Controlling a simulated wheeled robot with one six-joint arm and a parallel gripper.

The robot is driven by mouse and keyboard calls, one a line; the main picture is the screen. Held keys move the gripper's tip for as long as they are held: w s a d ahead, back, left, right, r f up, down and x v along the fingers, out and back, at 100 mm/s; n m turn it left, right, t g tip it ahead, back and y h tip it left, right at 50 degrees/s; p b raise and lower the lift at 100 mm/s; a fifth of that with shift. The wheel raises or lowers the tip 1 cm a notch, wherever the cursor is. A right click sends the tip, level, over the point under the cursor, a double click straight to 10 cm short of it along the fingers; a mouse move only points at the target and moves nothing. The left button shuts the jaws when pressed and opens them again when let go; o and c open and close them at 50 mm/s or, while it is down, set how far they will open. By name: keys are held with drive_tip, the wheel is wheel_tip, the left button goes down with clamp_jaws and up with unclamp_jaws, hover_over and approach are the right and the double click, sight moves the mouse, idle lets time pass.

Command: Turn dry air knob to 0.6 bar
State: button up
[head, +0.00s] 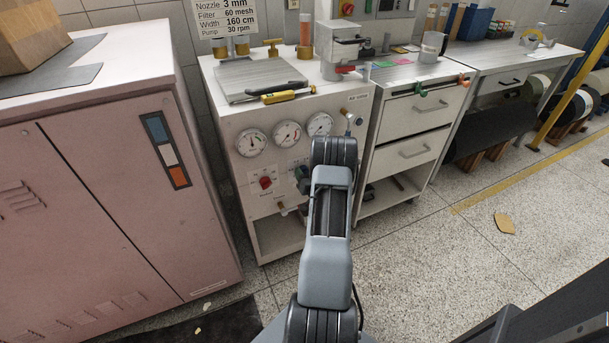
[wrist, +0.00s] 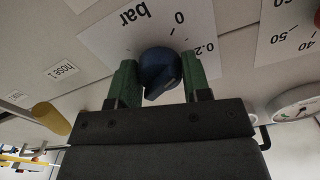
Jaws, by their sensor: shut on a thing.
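A dark blue knob (wrist: 161,70) sits on a white dial plate (wrist: 100,40) in the wrist view. The plate is upside down there and shows "bar", "0" and "0.2". My gripper (wrist: 160,82) has its two green fingers on either side of the knob, closed on it. The setting the knob points to cannot be read, and the rest of the scale is out of frame or hidden. In the head view the knob is not clearly visible; my arm stands in front of the right part of the white cabinet (head: 245,232).
The cabinet front carries round gauges (head: 251,143) and a red knob (head: 265,182). A pink cabinet (head: 110,200) stands left and a drawer unit (head: 412,117) right. The floor (head: 440,260) at right is mostly clear.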

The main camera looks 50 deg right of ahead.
drive_tip(key=m+b, duration=0.1)
drive_tip(key=m, duration=0.2)
drive_tip(key=shift+m, duration=0.3)
drive_tip(key=m, duration=0.3)
drive_tip(key=shift+m+b, duration=0.3)
drive_tip(key=m, duration=0.3)
drive_tip(key=shift+m, duration=0.4)
drive_tip(key=m, duration=0.3)
drive_tip(key=shift+m, duration=0.3)
drive_tip(key=m, duration=0.3)
drive_tip(key=shift+m, duration=0.3)
drive_tip(key=m, duration=0.3)
drive_tip(key=shift+m+p, duration=0.3)
drive_tip(key=shift+p, duration=0.1)
drive_tip(key=m, duration=0.4)
drive_tip(key=shift+p, duration=0.4)
drive_tip(key=shift+m, duration=1.6)
